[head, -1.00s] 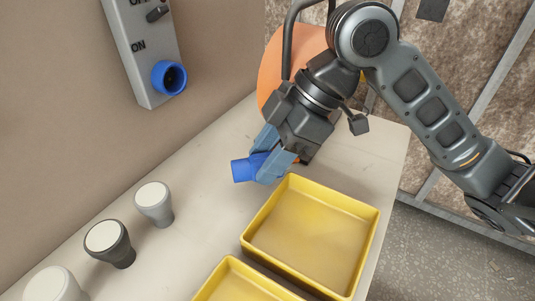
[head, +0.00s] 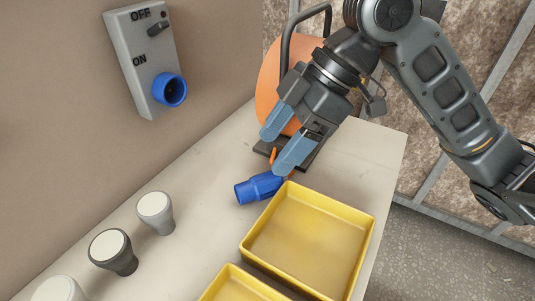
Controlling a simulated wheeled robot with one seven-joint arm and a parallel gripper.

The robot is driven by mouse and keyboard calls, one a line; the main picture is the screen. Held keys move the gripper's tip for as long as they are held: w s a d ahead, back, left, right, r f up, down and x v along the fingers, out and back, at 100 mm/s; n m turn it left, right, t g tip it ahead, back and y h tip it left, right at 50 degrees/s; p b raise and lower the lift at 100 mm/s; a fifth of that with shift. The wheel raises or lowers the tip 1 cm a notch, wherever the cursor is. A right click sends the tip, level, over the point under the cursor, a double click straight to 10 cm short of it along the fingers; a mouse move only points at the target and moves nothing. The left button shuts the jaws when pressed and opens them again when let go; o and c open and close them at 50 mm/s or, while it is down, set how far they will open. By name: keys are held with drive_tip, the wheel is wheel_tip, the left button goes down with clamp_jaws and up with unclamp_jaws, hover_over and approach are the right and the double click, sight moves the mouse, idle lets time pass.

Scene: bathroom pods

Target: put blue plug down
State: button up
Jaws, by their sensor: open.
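The blue plug (head: 257,188) lies on its side on the pale table (head: 206,212), close to the far left corner of a yellow tray; I cannot tell whether it touches the tray. My gripper (head: 282,139) is open and empty, above and behind the plug, with its blue fingertips apart from it. The blue socket (head: 169,90) sits on the grey switch box (head: 141,62) on the wall, with nothing in it.
A yellow tray (head: 365,232) stands at the front right, with a second yellow tray (head: 228,277) nearer. Several grey knobs with white tops, one of them dark (head: 113,251), stand at the left. An orange reel (head: 269,83) stands behind my gripper.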

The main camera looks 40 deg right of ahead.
drive_tip(key=v, duration=0.8)
drive_tip(key=shift+p, duration=0.35)
drive_tip(key=shift+a, duration=0.1)
